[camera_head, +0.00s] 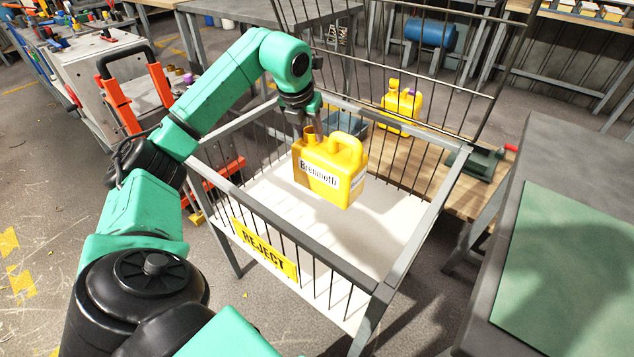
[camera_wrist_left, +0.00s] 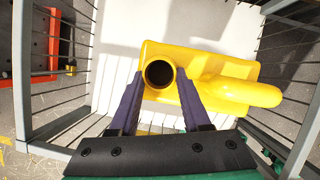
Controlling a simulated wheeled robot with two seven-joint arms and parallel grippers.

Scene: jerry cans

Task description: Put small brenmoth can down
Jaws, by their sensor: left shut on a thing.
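The small Brenmoth can (camera_head: 328,172) is yellow, with a white label reading "Brenmoth", a round open spout and a handle on top. My left gripper (camera_head: 307,128) comes down from above and is shut on the can at its spout. In the left wrist view, the two fingers of the gripper (camera_wrist_left: 159,92) sit on either side of the can's spout (camera_wrist_left: 160,73), and the can's body (camera_wrist_left: 215,62) spreads out beyond them. The can is inside the wire-sided reject bin (camera_head: 290,226), above its white floor; any gap beneath it is hard to judge. My right gripper is not in view.
A yellow REJECT sign (camera_head: 264,248) hangs on the bin's front side. Another yellow can (camera_head: 402,107) stands beyond the bin on a wooden surface. A table with a green mat (camera_head: 570,265) is at the right. Bare white bin floor surrounds the can.

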